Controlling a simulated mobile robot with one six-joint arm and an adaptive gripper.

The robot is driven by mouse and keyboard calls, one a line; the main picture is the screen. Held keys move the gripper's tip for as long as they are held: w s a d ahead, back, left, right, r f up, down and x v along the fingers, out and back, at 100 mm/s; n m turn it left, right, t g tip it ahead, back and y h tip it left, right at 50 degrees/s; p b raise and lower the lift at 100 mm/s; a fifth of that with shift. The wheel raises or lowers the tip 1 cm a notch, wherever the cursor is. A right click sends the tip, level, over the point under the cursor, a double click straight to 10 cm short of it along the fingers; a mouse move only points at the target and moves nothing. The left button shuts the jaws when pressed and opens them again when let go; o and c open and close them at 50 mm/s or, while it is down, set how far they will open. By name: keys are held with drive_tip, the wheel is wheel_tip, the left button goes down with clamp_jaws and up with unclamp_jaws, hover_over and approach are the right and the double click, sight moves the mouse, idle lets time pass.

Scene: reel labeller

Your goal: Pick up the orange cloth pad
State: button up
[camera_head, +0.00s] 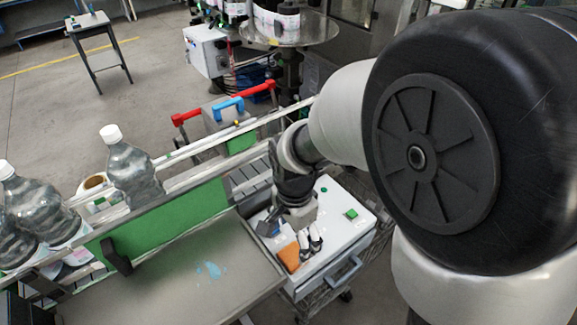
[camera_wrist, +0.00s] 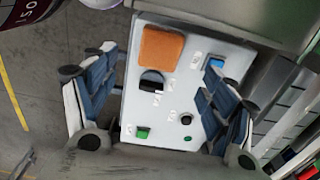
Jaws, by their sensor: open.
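The orange cloth pad (camera_wrist: 162,48) lies flat on the top of a white control box (camera_wrist: 215,142). The fingers have blue pads, are wide apart and hold nothing. In the head view the pad (camera_head: 288,258) lies near the front left edge of the box, just below my gripper (camera_head: 291,236). Its upper part is partly hidden there by the gripper. I cannot tell the exact height of the fingertips above the box.
The box top carries a green button (camera_wrist: 142,132), a black knob (camera_wrist: 186,118), a dark round part (camera_wrist: 151,80) beside the pad and a blue part (camera_wrist: 216,62). A conveyor with clear bottles (camera_head: 130,170) and a grey tray (camera_head: 190,270) stand to the left.

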sight(293, 254)
wheel_tip(293, 254, down, 10)
drive_tip(key=shift+r+b, duration=0.25)
drive_tip(key=shift+b, duration=0.7)
drive_tip(key=c, duration=1.1)
